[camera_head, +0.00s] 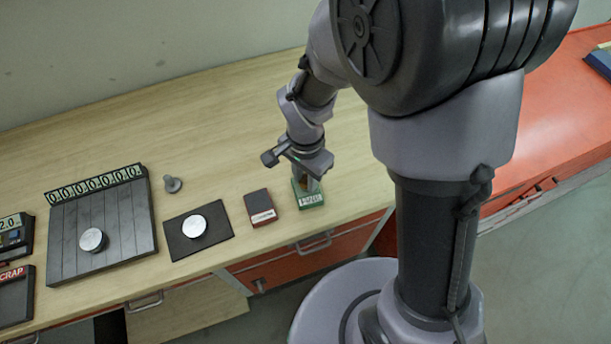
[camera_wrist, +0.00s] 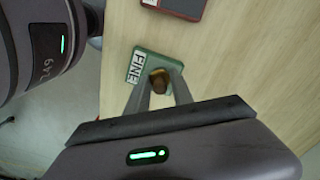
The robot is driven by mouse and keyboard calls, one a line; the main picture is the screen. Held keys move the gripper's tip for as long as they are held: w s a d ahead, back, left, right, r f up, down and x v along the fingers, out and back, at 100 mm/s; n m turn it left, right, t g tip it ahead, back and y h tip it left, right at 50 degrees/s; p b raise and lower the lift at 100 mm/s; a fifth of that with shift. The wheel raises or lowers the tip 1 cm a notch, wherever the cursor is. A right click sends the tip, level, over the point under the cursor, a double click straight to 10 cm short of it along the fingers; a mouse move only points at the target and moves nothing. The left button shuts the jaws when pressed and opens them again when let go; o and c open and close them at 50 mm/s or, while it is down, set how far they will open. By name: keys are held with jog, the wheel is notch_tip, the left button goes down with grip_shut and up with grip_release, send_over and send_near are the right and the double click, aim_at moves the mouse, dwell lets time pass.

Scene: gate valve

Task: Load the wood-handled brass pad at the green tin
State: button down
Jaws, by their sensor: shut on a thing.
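The green tin (camera_head: 308,196) stands near the front edge of the wooden bench, with a pale label on its front. It also shows in the wrist view (camera_wrist: 146,60). My gripper (camera_head: 308,184) is directly over the tin, pointing down, with its fingers shut on the wood handle of the pad (camera_wrist: 160,80). In the wrist view the brown handle top sits between the two fingertips, over the tin. The brass part is hidden below the handle, and I cannot tell whether the pad touches the tin's inside.
A dark red tin (camera_head: 260,206) stands just left of the green tin. Further left are a black mat (camera_head: 183,246) with a silver disc (camera_head: 194,226), a grey peg-like piece (camera_head: 172,184), a numbered dark board (camera_head: 70,240) with another disc (camera_head: 92,240), and a scrap tray (camera_head: 14,300). The bench behind is clear.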

aim_at(305, 176)
dwell(0.3)
notch_tip(305, 176, up, 7)
jog(key=p, duration=0.5)
dwell(0.5)
